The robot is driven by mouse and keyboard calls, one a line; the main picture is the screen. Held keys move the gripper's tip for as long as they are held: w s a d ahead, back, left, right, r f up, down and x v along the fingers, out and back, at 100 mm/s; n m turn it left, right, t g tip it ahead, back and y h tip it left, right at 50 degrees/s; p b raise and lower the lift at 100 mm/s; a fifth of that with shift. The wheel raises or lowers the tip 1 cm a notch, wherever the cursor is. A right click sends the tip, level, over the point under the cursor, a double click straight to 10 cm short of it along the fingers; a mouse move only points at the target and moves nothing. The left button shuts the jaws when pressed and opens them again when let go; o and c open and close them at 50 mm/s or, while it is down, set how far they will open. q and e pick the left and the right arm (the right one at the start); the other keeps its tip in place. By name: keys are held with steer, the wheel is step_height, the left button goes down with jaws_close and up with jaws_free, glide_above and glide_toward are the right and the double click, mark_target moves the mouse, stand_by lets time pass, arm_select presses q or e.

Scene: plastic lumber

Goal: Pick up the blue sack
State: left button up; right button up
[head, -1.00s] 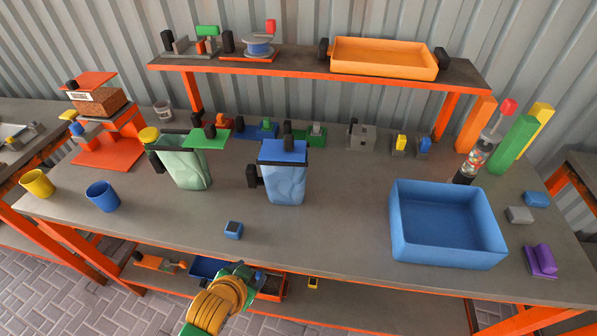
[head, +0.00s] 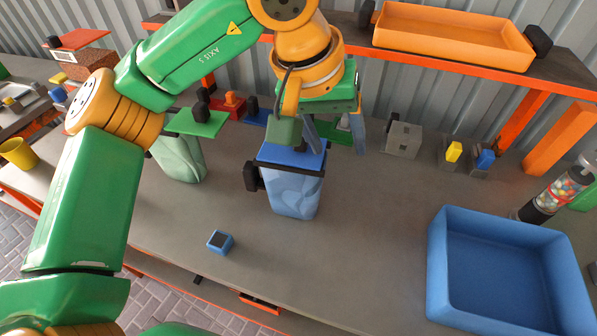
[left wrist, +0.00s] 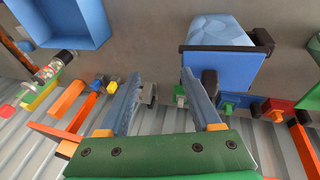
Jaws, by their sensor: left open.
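The blue sack (head: 292,192) stands upright on the grey workbench, with a blue flap-like top, a dark rim and a black handle block on its left side. My left gripper (head: 338,150) is open and empty, fingers pointing down over the sack's top right edge. In the left wrist view, the sack (left wrist: 228,30) is at the upper right. There, the open fingers (left wrist: 161,76) lie left of its black knob (left wrist: 210,82), with one finger close to it; I cannot tell if they touch. My arm partly hides the sack's top in the head view. My right gripper is not in view.
A green sack (head: 180,158) stands to the left. A large blue bin (head: 437,270) is at the right, and a small blue block (head: 220,241) lies in front. A grey block (head: 403,139) is behind right. An orange tray (head: 455,47) sits on the shelf. Bench between sack and bin is clear.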

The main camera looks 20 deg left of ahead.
arm_select(q)
steer(key=a+y, duration=0.1)
steer(key=a, duration=0.1)
steer(key=w+a+r+y, duration=0.1)
steer(key=a, duration=0.1)
steer(key=a+r+t, duration=0.1)
steer(key=a, duration=0.1)
steer(key=shift+w+a+r+y, duration=0.1)
steer(key=shift+w+a+y, duration=0.2)
steer(key=shift+w+y, duration=0.1)
steer(key=shift+s+a+f, duration=0.1)
steer(key=shift+f, duration=0.25)
steer(key=x, duration=0.2)
steer(key=p+x, duration=0.1)
steer(key=x, duration=0.2)
steer(key=shift+w+d+f, duration=0.2)
steer(key=shift+d+f, duration=0.1)
steer(key=shift+f, duration=0.05)
steer(key=shift+s+r, duration=0.1)
steer(key=shift+s, duration=0.05)
steer(key=c, duration=0.5)
jaws_close()
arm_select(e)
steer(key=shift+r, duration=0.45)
